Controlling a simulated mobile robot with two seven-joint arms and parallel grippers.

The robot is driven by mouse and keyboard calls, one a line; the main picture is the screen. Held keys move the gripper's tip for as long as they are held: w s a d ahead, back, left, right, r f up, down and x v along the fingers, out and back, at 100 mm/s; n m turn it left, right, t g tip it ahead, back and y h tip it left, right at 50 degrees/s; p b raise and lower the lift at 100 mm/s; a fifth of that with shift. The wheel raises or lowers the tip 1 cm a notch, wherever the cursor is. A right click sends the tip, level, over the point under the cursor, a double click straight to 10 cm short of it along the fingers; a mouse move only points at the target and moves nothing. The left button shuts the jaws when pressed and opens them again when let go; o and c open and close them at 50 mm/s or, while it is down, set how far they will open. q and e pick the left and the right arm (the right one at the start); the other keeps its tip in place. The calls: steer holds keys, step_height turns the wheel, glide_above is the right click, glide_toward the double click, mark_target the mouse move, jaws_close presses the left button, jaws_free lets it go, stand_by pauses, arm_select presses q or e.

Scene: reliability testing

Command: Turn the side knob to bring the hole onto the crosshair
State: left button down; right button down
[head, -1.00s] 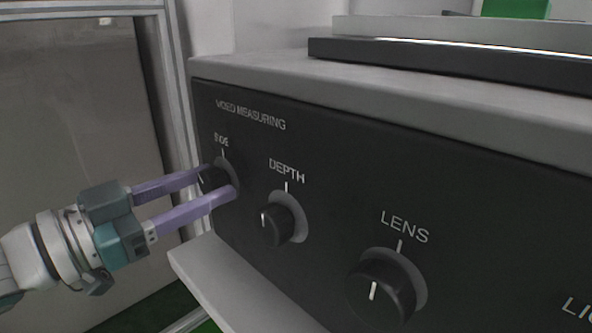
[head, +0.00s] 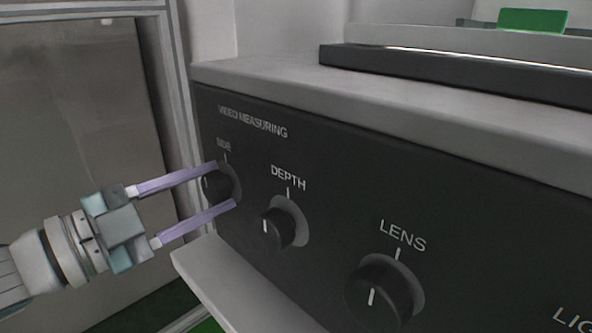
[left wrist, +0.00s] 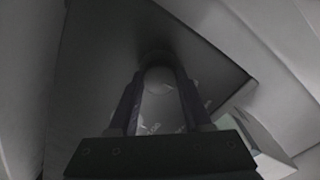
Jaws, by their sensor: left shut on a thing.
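The side knob (head: 217,187) is a small black round knob at the left end of the dark front panel (head: 330,200), under the label SIDE. My left gripper (head: 225,185) has its two purple fingers on either side of the knob, one above and one below, and is shut on it. In the left wrist view the two dark fingers (left wrist: 158,95) reach toward the panel, and the picture is too dark to read the knob's mark. The hole and the crosshair are not in view. My right gripper is not in view.
The DEPTH knob (head: 279,228) is close to the right of the side knob, and the LENS knob (head: 380,290) is further right. A light ledge (head: 235,285) juts out below the panel. A metal frame (head: 180,110) stands at the left. A green block (head: 533,20) shows at the top.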

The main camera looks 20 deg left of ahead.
arm_select(q)
steer(key=shift+m, duration=0.4)
steer(key=shift+c, duration=1.7)
jaws_free()
steer(key=shift+s, duration=0.15)
steer(key=v, duration=0.9)
steer(key=shift+s+a+p, duration=0.2)
steer(key=shift+s+p, duration=0.1)
steer(key=shift+p, duration=0.05)
